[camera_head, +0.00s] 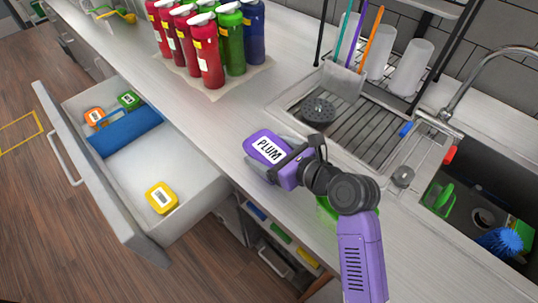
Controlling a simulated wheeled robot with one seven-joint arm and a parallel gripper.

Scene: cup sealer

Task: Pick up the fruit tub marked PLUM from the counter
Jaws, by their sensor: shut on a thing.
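The fingers are partly hidden by the wrist and the tub. I cannot tell whether the tub's base touches the counter (215,125).
An open drawer (130,195) at left holds tubs with orange, green and yellow lids and a blue divider. Several red, green and blue bottles (207,50) stand behind. A drain rack (365,125) and a sink (485,215) lie right.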

